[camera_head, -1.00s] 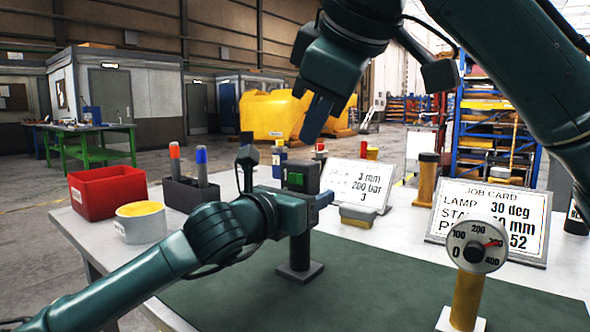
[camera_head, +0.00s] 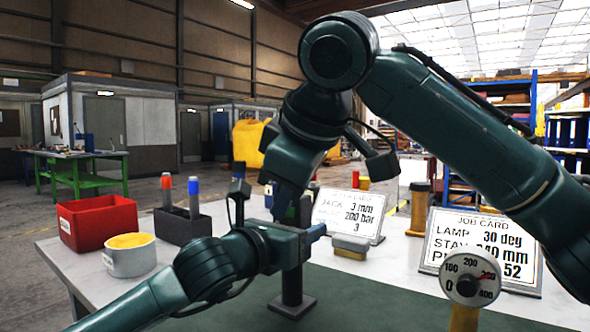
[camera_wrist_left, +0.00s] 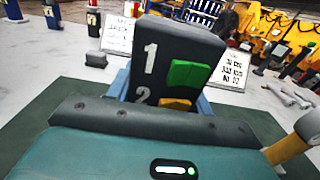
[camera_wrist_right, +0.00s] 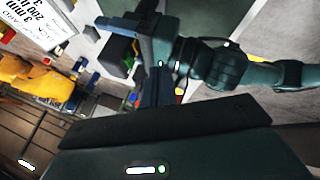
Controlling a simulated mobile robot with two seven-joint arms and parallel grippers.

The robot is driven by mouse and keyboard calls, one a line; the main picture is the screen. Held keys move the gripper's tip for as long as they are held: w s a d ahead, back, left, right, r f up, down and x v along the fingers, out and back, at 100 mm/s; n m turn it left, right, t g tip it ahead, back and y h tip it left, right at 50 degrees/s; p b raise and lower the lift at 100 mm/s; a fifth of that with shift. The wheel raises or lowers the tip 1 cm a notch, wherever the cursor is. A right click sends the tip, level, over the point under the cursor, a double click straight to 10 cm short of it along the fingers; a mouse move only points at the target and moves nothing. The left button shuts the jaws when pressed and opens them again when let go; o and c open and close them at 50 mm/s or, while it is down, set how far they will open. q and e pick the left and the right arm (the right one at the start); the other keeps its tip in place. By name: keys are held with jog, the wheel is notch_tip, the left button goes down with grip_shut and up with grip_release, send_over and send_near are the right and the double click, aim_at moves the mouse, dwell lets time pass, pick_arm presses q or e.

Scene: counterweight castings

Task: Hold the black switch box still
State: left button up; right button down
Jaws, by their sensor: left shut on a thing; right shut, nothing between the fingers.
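The black switch box (camera_wrist_left: 160,45) stands on a dark post (camera_head: 292,285). In the left wrist view it has marks "1" and "2", a green switch (camera_wrist_left: 190,75) beside and below the 1, and a yellow switch (camera_wrist_left: 175,104) beside the 2. My left gripper (camera_head: 310,233) is shut on the box, with blue fingers at its sides. My right gripper (camera_head: 280,208) is shut and empty, pointing down close to the box from above. It hides most of the box in the head view. I cannot tell whether it touches the box.
A red bin (camera_head: 98,222), a white tub with yellow contents (camera_head: 130,256) and a dark holder with two markers (camera_head: 182,226) stand at left. The green mat (camera_head: 380,300) is mostly clear.

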jog(key=w, duration=0.1)
jog(key=w+f, duration=0.1)
jog(key=w, duration=0.1)
jog(key=w+f, duration=0.1)
jog(key=w, duration=0.1)
jog(key=shift+w, duration=0.15)
jog(key=shift+w, duration=0.45)
pick_arm(q)
jog(key=shift+s+d, duration=0.1)
pick_arm(e)
jog(key=shift+a, duration=0.15)
